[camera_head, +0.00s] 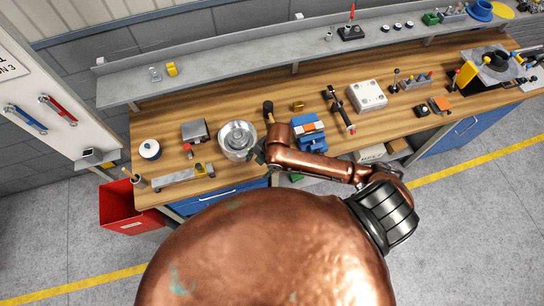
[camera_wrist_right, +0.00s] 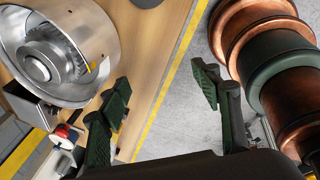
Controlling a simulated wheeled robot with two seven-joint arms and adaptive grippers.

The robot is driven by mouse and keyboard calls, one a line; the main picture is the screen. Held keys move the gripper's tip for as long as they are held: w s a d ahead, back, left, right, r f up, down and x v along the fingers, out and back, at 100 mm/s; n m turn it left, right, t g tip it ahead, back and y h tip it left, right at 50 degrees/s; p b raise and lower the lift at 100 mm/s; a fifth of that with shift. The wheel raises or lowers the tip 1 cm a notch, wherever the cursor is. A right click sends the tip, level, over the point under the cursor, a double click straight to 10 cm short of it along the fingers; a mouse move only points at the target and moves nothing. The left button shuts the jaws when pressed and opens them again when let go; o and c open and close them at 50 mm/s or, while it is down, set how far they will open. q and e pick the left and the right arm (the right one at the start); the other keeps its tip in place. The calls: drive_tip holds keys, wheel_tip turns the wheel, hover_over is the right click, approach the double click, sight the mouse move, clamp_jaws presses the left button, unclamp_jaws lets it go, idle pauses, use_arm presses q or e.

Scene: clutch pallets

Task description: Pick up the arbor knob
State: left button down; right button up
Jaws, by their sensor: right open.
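My right gripper (camera_head: 258,156) is at the bench's front edge, just right of the metal drum (camera_head: 237,141). In the right wrist view, its two dark green fingers (camera_wrist_right: 163,90) are apart with nothing between them. The drum (camera_wrist_right: 62,48) is left of the fingers there, with a toothed hub inside. A dark, rounded knob-like piece (camera_head: 268,106) shows beyond my right wrist in the head view; it may be the arbor knob, but I cannot tell for sure. My left gripper is not in view.
A blue vise (camera_head: 308,132) stands right of my right wrist. A grey block (camera_head: 195,131) and a long tool (camera_head: 178,177) lie left of the drum. A shelf (camera_head: 230,57) runs along the back. A red bin (camera_head: 118,207) stands at the bench's left end.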

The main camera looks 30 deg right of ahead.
drive_tip(key=d+n, duration=0.1)
drive_tip(key=w+d+n+h, duration=0.1)
drive_tip(key=d+n, duration=0.1)
drive_tip(key=w+d+n+g, duration=0.1)
drive_tip(key=n, duration=0.1)
drive_tip(key=shift+w+d+r, duration=0.15)
drive_tip(key=shift+w+r, duration=0.1)
drive_tip(key=shift+r, duration=0.1)
drive_tip(key=d+n, duration=0.1)
drive_tip(key=d+n+h, duration=0.1)
drive_tip(key=d, duration=0.1)
drive_tip(key=d+r+n+g, duration=0.1)
drive_tip(key=shift+w+d+r+h, duration=0.1)
drive_tip(key=shift+w+d+h, duration=0.2)
drive_tip(key=shift+w+d, duration=0.1)
drive_tip(key=shift+d+f+n, duration=0.15)
drive_tip(key=shift+f+n, duration=0.05)
drive_tip(key=shift+n, duration=0.2)
drive_tip(key=f, duration=0.2)
drive_tip(key=f+p, duration=0.1)
drive_tip(key=f, duration=0.2)
drive_tip(key=f+p, duration=0.1)
drive_tip(key=f, duration=0.1)
drive_tip(key=shift+w+a+f, duration=0.15)
drive_tip(key=shift+w+a, duration=0.05)
drive_tip(key=shift+a, duration=0.2)
drive_tip(key=shift+c, duration=0.3)
drive_tip(key=c, duration=1.2)
drive_tip(key=shift+o, duration=0.2)
